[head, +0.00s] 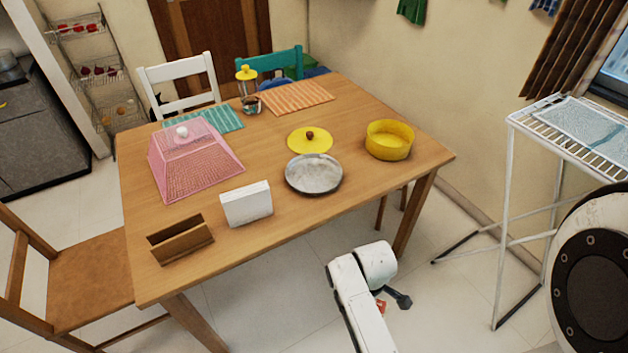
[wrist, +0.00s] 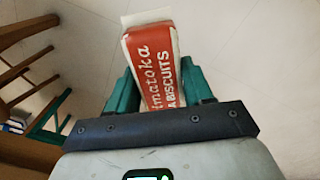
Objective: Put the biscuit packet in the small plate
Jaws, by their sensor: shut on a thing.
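The biscuit packet (wrist: 152,62) is red and white, with "BISCUITS" lettering, and stands between the green fingers of my gripper (wrist: 160,88) in the wrist view. My gripper is shut on it. In the head view my arm is in front of the table's near edge, low at the bottom centre, and hides most of the gripper; only a small red bit of the packet (head: 381,307) shows beside it. A round grey metal plate (head: 314,174), seemingly empty, lies on the table near its front edge, well above the arm in the picture.
On the wooden table (head: 255,215), a white holder (head: 246,204) stands left of the plate, a yellow lid (head: 310,141) behind it, and a yellow pot (head: 389,140) to its right. A pink mesh cover (head: 192,165) and brown holder (head: 180,240) are farther left. A drying rack (head: 512,200) stands right.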

